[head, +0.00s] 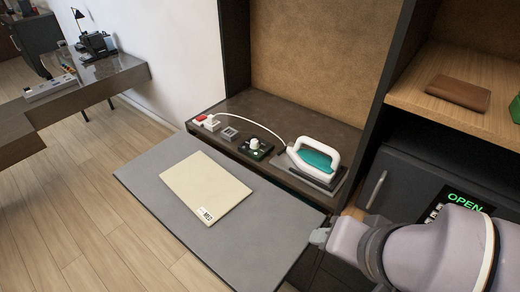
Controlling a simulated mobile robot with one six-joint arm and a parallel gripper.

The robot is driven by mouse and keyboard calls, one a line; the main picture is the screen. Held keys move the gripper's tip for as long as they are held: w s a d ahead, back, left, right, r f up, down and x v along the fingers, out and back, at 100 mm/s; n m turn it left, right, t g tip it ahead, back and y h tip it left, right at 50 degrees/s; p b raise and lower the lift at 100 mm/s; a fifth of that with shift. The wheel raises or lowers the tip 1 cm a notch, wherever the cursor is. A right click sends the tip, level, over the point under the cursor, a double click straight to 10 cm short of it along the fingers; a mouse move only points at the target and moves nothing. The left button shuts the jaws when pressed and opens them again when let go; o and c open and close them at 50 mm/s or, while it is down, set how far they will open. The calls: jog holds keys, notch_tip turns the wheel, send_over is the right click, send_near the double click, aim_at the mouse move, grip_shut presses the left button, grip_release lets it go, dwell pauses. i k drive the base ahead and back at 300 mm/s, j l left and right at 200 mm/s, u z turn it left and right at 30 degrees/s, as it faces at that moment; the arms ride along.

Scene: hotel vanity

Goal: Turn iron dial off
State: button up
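A white and teal iron (316,161) rests on a grey plate on the dark shelf. A white cord arches from its left side toward the left end of the shelf. Left of the iron sits a small dark box with a pale round dial (255,143); the dial's setting is too small to read. My arm enters at the lower right. A small grey end part, seemingly my gripper (320,237), shows in front of and below the iron, well apart from the dial. Its fingers cannot be made out.
A grey board (140,173) with a cream folder (205,187) juts out before the shelf. A dark safe (405,185) showing "OPEN" stands right, below a wooden shelf with a brown wallet (458,94). A red switch and small grey box are left of the dial.

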aim_at(255, 145)
jog(key=j+z, duration=0.25)
jog(key=j, duration=0.75)
jog(key=j+z, duration=0.25)
jog(key=j, duration=0.7)
jog(key=i+j+z, duration=0.1)
jog(key=j, duration=0.25)
jog(key=i+j+z, duration=0.15)
jog(key=i+j, duration=0.05)
jog(key=j, duration=0.1)
